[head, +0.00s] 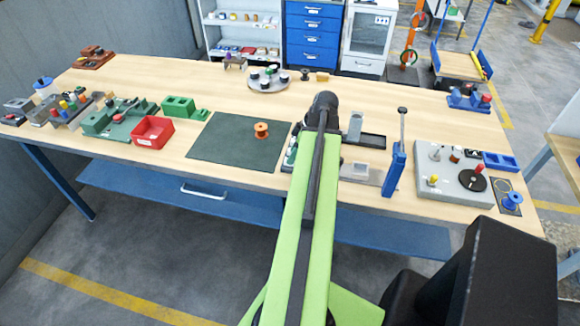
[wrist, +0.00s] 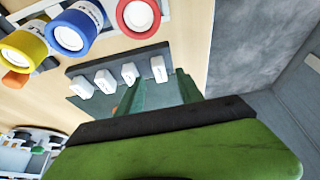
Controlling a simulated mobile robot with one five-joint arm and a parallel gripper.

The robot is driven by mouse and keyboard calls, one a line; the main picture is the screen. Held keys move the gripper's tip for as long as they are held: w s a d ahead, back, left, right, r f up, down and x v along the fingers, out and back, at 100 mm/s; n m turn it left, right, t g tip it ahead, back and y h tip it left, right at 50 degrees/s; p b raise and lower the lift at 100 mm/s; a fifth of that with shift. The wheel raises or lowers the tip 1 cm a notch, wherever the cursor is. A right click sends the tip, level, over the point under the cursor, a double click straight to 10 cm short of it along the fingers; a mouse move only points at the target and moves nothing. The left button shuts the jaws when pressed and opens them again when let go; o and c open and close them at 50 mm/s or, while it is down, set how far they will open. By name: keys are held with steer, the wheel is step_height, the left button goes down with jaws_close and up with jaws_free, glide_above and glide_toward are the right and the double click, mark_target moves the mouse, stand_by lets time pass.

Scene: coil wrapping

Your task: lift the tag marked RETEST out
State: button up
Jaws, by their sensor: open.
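In the wrist view, several small white tags (wrist: 105,81) stand in a row in a dark holder (wrist: 118,57). Each has a small dark mark, too small to read, so I cannot tell which one is RETEST. My gripper (wrist: 160,88) is open, its greenish jaws close to the right end of the row. No tag is seen held between them. In the head view, my arm reaches over the bench and hides the jaws.
Yellow (wrist: 25,50) and blue (wrist: 75,30) reels, and a red one (wrist: 138,15), lie beyond the holder. In the head view, a green mat (head: 222,140) carries an orange spool (head: 261,130). A blue upright tool (head: 395,168) and grey fixture (head: 450,190) stand to the right.

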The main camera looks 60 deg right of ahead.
steer(key=b+x, duration=0.2)
steer(key=x, duration=0.1)
steer(key=shift+w+f, duration=0.1)
steer(key=shift+f, duration=0.25)
steer(key=shift+r, duration=0.1)
jaws_close()
steer(key=shift+r, duration=0.1)
step_height(320, 180, up, 4)
steer(key=p, duration=0.4)
steer(key=shift+r+p, duration=0.25)
steer(key=shift+p, duration=0.1)
steer(key=s+d+r+p, duration=0.6)
steer(key=s+d, duration=0.1)
steer(key=s, duration=0.2)
steer(key=shift+d, duration=0.2)
steer(key=shift+r, duration=0.15)
